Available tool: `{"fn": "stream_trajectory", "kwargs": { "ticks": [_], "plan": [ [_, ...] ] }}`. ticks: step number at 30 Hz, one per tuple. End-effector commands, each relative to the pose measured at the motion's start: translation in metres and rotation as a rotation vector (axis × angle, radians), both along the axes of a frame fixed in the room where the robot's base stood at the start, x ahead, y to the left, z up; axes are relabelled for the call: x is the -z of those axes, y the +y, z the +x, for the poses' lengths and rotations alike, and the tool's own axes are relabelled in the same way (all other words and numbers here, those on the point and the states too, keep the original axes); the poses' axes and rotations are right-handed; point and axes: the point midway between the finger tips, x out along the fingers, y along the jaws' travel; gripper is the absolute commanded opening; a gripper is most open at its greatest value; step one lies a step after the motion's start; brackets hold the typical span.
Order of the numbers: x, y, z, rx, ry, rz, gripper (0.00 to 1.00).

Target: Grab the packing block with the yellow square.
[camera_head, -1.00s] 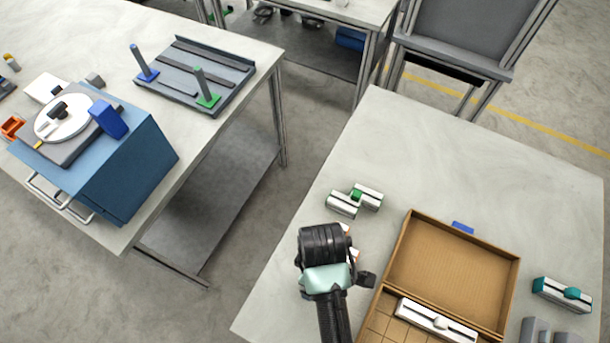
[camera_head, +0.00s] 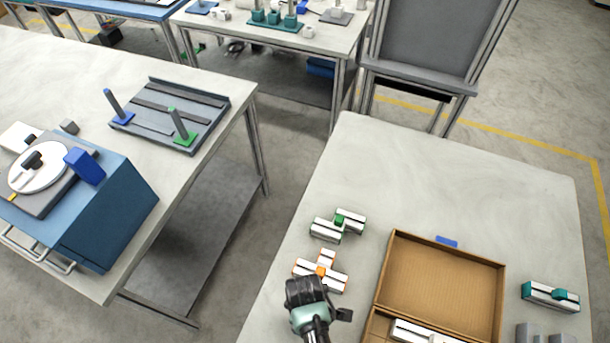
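I cannot make out a packing block with a yellow square. White-and-grey blocks on the right table carry other colours: a green-marked block (camera_head: 338,225), an orange-marked block (camera_head: 321,271) and a teal-marked block (camera_head: 550,296). Another white block (camera_head: 420,331) lies in the cardboard box (camera_head: 446,285), cut off by the bottom edge. My gripper (camera_head: 306,291) is just below the orange-marked block in the picture, left of the box. Its fingers are hidden, so I cannot see whether they are open or hold anything.
The right table (camera_head: 460,180) is clear toward its far side. A blue tab (camera_head: 446,241) lies behind the box, and grey blocks (camera_head: 530,333) stand at its lower right. The left table holds a blue machine (camera_head: 95,210) and a grey tray (camera_head: 172,115) with posts.

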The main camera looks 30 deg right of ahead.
Motion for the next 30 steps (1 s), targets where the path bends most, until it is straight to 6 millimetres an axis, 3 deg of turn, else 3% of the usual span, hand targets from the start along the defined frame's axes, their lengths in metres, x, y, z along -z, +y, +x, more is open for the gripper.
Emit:
{"fn": "stream_trajectory", "kwargs": {
  "ticks": [8,23,30],
  "plan": [
    [0.0028,-0.0001,0.0004,0.000,-0.001,0.000,0.88],
    [0.0026,-0.0002,0.0001,0.000,-0.001,0.001,0.00],
    [0.0019,-0.0002,0.0008,0.000,-0.003,0.000,0.00]
  ]
}}
